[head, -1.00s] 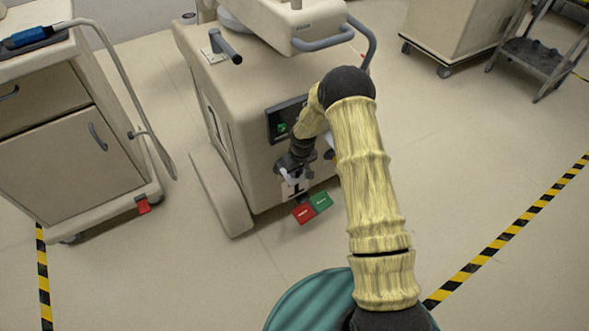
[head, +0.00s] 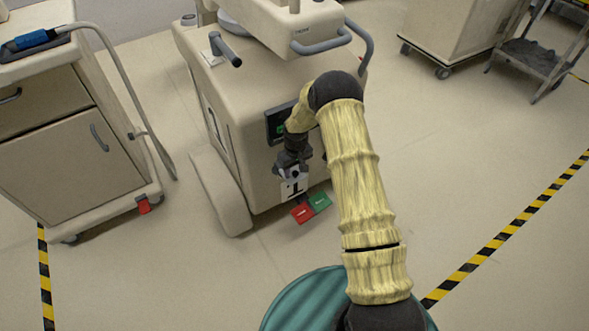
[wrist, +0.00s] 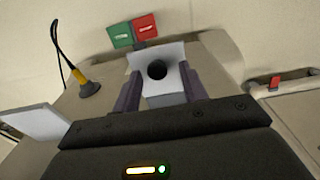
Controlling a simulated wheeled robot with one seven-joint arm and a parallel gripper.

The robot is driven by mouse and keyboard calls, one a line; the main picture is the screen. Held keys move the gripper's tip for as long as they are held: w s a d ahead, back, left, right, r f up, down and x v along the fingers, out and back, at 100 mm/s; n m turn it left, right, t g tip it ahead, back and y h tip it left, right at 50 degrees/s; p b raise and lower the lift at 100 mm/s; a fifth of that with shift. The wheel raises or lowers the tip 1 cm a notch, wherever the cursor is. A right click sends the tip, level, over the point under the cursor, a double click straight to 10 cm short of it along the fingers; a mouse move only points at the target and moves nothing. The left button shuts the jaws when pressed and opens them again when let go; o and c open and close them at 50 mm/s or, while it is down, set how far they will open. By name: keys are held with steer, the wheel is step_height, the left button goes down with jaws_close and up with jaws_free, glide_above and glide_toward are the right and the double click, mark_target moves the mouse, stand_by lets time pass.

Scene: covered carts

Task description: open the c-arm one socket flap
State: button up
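The C-arm (head: 255,185) is a beige wheeled unit. On its front, a white plate marked with a black "1" (head: 292,188) shows just under my gripper (head: 291,172). In the wrist view, a white plate with a round dark spot (wrist: 140,57) lies ahead of and between my gripper's fingers (wrist: 160,75). The fingers are apart, with a pale piece (wrist: 166,99) showing between them. I cannot tell whether they touch it. I cannot tell which white part is the flap or how far it stands open.
Red (head: 302,213) and green (head: 319,202) pedals sit low by the C-arm's front. A dark cable with a yellow end (wrist: 88,88) shows in the wrist view. A beige cart (head: 80,150) stands left. The floor to the right is mostly clear.

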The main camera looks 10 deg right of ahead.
mark_target(296, 175)
steer(key=shift+d, duration=0.1)
step_height(296, 175, up, 17)
steer(key=p, duration=0.2)
steer(key=shift+s+r, duration=0.15)
steer(key=shift+s, duration=0.25)
steer(key=shift+d, duration=0.1)
steer(key=c, duration=0.3)
steer(key=shift+s+r, duration=0.2)
steer(key=shift+r, duration=0.05)
steer(key=c, duration=0.4)
steer(key=s+r, duration=0.3)
steer(key=s, duration=0.1)
steer(key=s+d+r+m, duration=0.1)
steer(key=s+r, duration=0.2)
steer(key=s, duration=0.1)
steer(key=s+d+r+m+t, duration=0.1)
steer(key=s+r, duration=0.2)
steer(key=s, duration=0.1)
steer(key=shift+s+d+r, duration=0.15)
steer(key=shift+s+d, duration=0.05)
jaws_close()
steer(key=s+d+r+m+t, duration=0.1)
steer(key=s+d+r+m, duration=0.1)
steer(key=s, duration=1.2)
steer(key=shift+r+m, duration=0.3)
steer(key=shift+r, duration=0.25)
